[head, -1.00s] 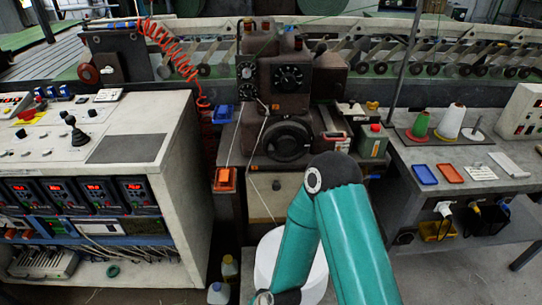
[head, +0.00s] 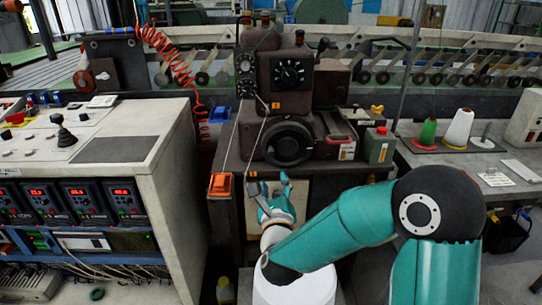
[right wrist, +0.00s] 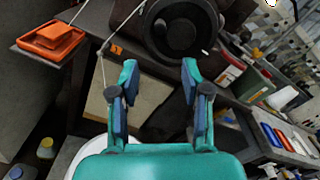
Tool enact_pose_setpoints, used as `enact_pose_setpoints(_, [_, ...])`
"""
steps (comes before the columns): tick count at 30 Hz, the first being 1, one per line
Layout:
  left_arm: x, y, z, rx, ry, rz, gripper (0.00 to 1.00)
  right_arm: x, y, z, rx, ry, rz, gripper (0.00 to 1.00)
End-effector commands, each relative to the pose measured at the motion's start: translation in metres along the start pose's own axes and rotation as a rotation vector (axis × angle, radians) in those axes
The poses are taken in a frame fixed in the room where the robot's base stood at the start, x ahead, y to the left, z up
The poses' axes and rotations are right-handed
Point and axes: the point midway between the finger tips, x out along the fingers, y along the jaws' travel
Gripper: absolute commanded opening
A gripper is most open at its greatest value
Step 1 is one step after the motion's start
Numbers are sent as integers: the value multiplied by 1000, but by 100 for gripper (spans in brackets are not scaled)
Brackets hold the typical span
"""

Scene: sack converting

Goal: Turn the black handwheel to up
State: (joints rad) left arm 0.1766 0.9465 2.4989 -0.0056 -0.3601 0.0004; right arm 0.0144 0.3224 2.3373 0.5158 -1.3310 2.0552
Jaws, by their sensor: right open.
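The black handwheel (head: 288,143) is a round dark wheel with a hub on the front of the brown machine. It also shows at the top of the right wrist view (right wrist: 181,32). My right gripper (head: 268,186) is below and slightly left of the handwheel, apart from it, with its fingers pointing up. In the right wrist view the two teal fingers of the right gripper (right wrist: 158,78) are spread, with nothing between them, and the wheel lies beyond their tips. My left gripper is not in view.
An orange box (head: 221,185) sits left of the gripper on a narrow ledge. A thin white cord (head: 262,135) hangs close to the wheel's left side. A green canister (head: 379,146) stands to the right. A white drum (head: 295,289) is below my right arm.

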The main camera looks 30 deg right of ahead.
Motion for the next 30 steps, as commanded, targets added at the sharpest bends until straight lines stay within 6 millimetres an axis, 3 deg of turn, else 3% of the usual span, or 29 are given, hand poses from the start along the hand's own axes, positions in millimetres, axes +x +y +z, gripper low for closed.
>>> enact_pose_setpoints(18, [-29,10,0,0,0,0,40,124,0,1,-5,0,2,48])
enact_pose_setpoints(24, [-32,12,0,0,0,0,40,145,0,0,-4,1,2,48])
enact_pose_setpoints(30, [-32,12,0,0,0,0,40,150,1,-1,-5,0,3,48])
